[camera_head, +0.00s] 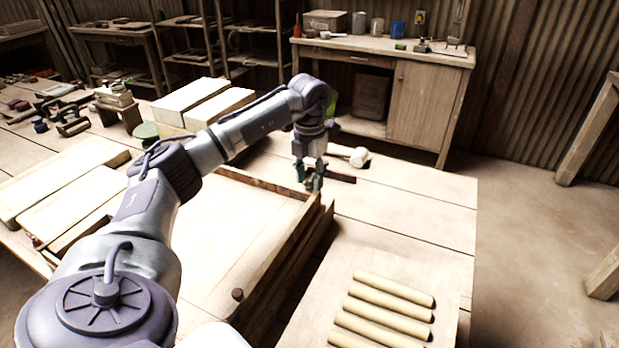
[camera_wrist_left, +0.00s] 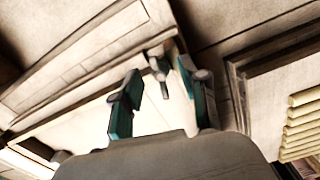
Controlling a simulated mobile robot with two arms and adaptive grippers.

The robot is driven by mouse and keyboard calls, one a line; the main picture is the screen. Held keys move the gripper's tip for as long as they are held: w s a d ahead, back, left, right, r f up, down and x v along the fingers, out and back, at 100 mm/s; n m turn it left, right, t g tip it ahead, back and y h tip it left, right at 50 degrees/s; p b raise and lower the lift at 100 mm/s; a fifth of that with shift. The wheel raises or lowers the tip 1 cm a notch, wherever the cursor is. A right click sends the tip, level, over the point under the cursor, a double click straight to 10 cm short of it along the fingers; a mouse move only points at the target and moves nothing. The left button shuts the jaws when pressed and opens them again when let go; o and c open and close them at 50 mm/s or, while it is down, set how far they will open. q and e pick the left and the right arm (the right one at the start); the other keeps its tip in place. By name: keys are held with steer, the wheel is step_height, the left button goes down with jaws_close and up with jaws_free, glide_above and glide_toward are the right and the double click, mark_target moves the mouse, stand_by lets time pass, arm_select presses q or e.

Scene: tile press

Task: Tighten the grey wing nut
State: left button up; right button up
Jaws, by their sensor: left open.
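My left gripper (camera_head: 312,182) is over the far right corner of a wooden press frame (camera_head: 265,182), pointing down. In the left wrist view its two teal-padded fingers (camera_wrist_left: 160,80) are apart, with nothing held between them. A small grey piece that looks like the wing nut (camera_wrist_left: 156,62) shows at the frame corner, between and just beyond the fingertips. I cannot tell its exact angle or whether a finger touches it. In the head view the gripper hides that spot. A dark knob (camera_head: 237,294) sits at the frame's near corner. My right gripper is not in view.
A pale-headed mallet (camera_head: 359,157) lies just beyond the gripper. Several pale rolls (camera_head: 385,308) lie on a board at the front right. Pale blocks (camera_head: 70,178) lie left of the frame. The table's right side is mostly clear.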

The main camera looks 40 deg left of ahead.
arm_select(q)
steer(key=shift+f, duration=0.25)
jaws_close()
